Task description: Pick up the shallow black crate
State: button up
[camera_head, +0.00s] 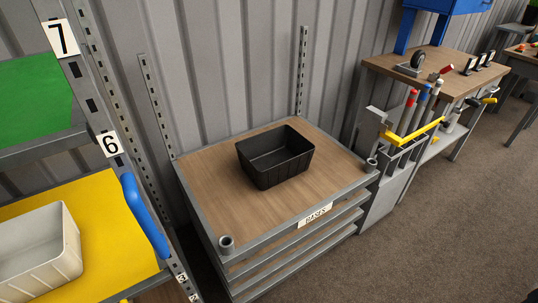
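A black crate (275,157) sits upright on the wooden top of a grey metal rack (216,195), a little right of the middle of that top. It is open at the top and looks empty inside. Its walls are ribbed and slope inward toward the base. Nothing touches it apart from the surface under it. My gripper is not in this view.
A label reading "BASES" (315,214) is on the rack's front edge. Short posts (226,243) stand at its corners. At left, a shelf with a yellow board holds a white crate (38,252). A workbench (440,68) stands at right. Carpet at lower right is clear.

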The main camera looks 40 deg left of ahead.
aim_at(270, 157)
jog(key=u, duration=0.65)
jog(key=i, duration=0.75)
jog(key=u, duration=1.2)
jog(key=i, duration=0.35)
jog(key=u, duration=0.3)
